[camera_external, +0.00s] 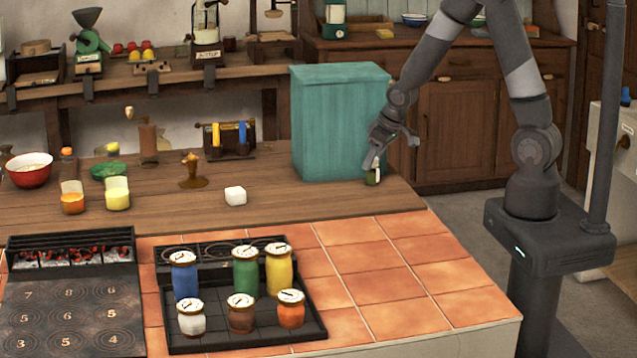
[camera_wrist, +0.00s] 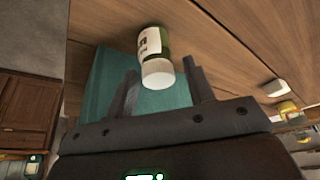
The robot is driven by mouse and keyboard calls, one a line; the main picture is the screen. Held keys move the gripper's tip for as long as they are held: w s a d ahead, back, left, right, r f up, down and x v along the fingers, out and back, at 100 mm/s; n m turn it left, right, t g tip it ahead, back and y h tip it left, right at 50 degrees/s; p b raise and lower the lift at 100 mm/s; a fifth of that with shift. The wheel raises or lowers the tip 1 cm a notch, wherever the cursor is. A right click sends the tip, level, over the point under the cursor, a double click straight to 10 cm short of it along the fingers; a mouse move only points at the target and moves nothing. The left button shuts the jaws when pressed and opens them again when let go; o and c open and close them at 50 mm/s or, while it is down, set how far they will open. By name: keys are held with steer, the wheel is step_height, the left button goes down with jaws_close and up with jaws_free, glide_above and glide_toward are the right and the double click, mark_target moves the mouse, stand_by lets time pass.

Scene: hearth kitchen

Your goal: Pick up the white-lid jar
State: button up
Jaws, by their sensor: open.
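A small green jar with a white label and white lid (camera_wrist: 157,60) stands on the wooden counter. In the external view this jar (camera_external: 372,177) is near the counter's right edge, beside the teal box. My gripper (camera_external: 386,152) is above it, pointing down, and partly hides its top. In the wrist view my gripper (camera_wrist: 161,72) is open, with a finger on either side of the lid in the picture. The jar appears slightly beyond the fingertips, lid toward the camera. I cannot tell whether a finger touches it.
The teal box (camera_external: 338,122) stands close left of my gripper. A white cube (camera_external: 235,196) lies farther left. Several pale-topped jars stand in a black tray (camera_external: 320,331) on the orange tiles. The counter between box and cube is clear.

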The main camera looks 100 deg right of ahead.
steer(key=shift+x, duration=2.2)
steer(key=shift+s, duration=0.2)
steer(key=c, duration=0.8)
